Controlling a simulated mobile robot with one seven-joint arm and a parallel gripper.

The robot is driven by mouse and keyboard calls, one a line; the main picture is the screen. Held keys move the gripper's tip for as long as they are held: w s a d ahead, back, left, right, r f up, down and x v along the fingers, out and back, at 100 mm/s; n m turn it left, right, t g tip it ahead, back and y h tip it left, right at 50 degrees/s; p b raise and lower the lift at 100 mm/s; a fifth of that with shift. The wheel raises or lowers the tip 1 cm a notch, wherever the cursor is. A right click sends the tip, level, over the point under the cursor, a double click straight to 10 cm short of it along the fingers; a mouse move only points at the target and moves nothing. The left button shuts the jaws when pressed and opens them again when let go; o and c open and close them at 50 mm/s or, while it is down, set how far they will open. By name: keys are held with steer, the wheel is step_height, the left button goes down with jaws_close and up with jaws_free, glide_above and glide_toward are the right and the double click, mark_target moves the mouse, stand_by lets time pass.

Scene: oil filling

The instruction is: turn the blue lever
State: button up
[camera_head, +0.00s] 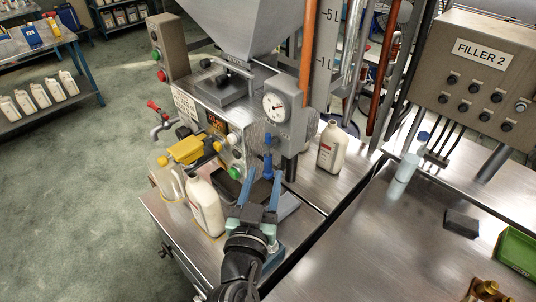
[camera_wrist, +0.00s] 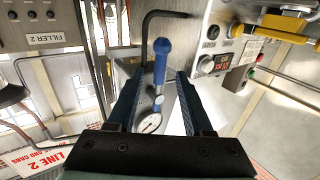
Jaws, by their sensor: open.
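The blue lever (camera_head: 267,166) stands upright under the dial on the front of the filling machine (camera_head: 215,105). In the wrist view the blue lever (camera_wrist: 161,62) shows its rounded handle and a metal lower part. My gripper (camera_head: 262,182) is open, with its blue fingers spread and nothing held between them. In the wrist view my gripper (camera_wrist: 160,82) has one finger on each side of the lever, with a visible gap at both sides. I cannot tell how far the fingertips reach along the lever's depth.
White bottles (camera_head: 204,205) stand left of my gripper, and another bottle (camera_head: 332,147) stands to the right. A yellow handle (camera_head: 190,150) sticks out at the left. The FILLER 2 box (camera_head: 478,75) is at right. The right tabletop (camera_head: 350,250) has clear room.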

mark_target(267, 167)
steer(key=shift+w+d+p, duration=0.25)
steer(key=shift+w+p, duration=0.05)
steer(key=shift+w, duration=0.85)
steer(key=shift+w+d+p, duration=0.2)
steer(key=shift+w+p, duration=0.1)
steer(key=shift+w, duration=0.85)
steer(key=shift+c, duration=0.2)
jaws_close()
